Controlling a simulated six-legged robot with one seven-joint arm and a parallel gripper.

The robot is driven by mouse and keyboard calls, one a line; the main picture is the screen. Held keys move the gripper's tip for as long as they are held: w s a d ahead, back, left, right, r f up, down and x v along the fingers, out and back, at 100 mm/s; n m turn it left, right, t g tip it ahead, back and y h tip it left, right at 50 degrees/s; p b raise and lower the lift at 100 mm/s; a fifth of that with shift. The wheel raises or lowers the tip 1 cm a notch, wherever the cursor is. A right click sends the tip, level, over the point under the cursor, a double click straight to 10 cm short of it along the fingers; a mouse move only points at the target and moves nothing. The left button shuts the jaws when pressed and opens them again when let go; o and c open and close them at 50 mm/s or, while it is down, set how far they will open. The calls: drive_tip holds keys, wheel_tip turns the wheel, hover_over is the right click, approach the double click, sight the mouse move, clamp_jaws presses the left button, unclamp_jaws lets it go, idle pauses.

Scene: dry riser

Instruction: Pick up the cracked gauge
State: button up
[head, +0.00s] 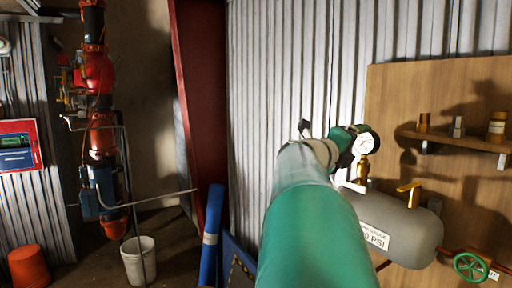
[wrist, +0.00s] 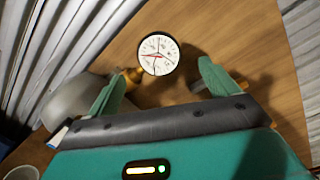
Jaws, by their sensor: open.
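The gauge (head: 368,142) has a round white dial with a dark rim and stands on a brass stem above the grey tank (head: 400,228). In the wrist view the gauge (wrist: 158,54) shows a red needle and thin dark lines across its face; I cannot tell for sure which are cracks. My gripper (wrist: 161,70) is open, with one green finger on each side of the dial in that view. No finger visibly touches it. In the head view my arm partly hides the gripper (head: 350,150) beside the gauge.
A yellow lever (head: 409,190) and a green handwheel (head: 470,266) sit by the tank. A shelf (head: 458,140) with brass fittings is on the wooden board at right. Red riser pipes (head: 100,135), a white bucket (head: 139,262) and an orange bucket (head: 28,268) are at left.

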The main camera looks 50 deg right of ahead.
sight(363, 142)
drive_tip(key=x, duration=0.7)
drive_tip(key=shift+w+d, duration=0.2)
drive_tip(key=shift+d, duration=0.15)
drive_tip(key=c, duration=1.2)
drive_tip(key=shift+r, duration=0.1)
